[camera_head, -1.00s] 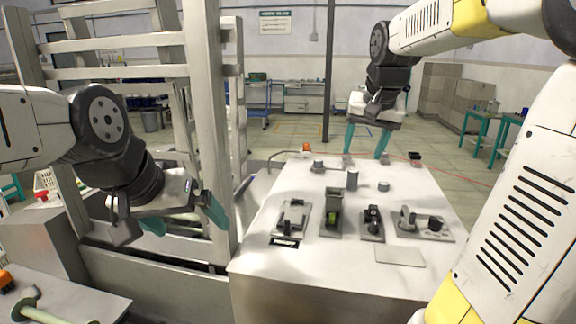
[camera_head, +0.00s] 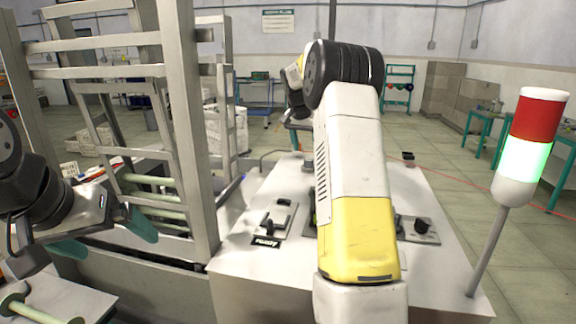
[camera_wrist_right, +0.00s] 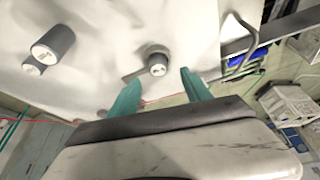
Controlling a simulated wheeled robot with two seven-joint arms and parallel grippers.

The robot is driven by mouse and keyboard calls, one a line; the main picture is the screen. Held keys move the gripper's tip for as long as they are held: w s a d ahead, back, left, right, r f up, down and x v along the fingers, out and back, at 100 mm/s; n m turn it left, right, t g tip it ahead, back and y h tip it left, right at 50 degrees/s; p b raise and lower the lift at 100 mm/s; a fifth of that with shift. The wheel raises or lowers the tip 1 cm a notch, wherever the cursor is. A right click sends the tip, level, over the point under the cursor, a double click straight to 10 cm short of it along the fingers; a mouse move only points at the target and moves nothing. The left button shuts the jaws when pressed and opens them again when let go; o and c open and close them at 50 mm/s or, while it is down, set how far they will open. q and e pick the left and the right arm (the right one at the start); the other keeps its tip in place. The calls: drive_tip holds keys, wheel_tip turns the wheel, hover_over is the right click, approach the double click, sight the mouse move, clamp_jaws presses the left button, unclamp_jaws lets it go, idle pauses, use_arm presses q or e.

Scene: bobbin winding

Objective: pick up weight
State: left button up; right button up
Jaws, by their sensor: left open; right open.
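In the right wrist view, a small grey metal cylinder with a round light top (camera_wrist_right: 157,64), which looks like a weight, stands on the light tabletop beside a flat grey tab. My right gripper (camera_wrist_right: 160,93) is open and empty, its two teal fingers pointing toward that cylinder, one on either side in the picture; contact cannot be seen. A larger grey cylinder (camera_wrist_right: 52,42) and a smaller one (camera_wrist_right: 30,68) stand to the left. My left gripper (camera_head: 108,236) is open and empty at the left.
The workbench (camera_head: 245,255) carries a black-handled fixture (camera_head: 272,222) and another fixture (camera_head: 420,228) right of my arm. A grey metal frame (camera_head: 185,120) stands left of it. A red, green and white signal lamp (camera_head: 532,145) rises at the right. A curved rod (camera_wrist_right: 245,50) is near the right finger.

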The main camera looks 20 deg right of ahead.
sight(309, 159)
drive_tip(key=x, duration=0.5)
drive_tip(key=shift+d+f, duration=0.1)
clamp_jaws()
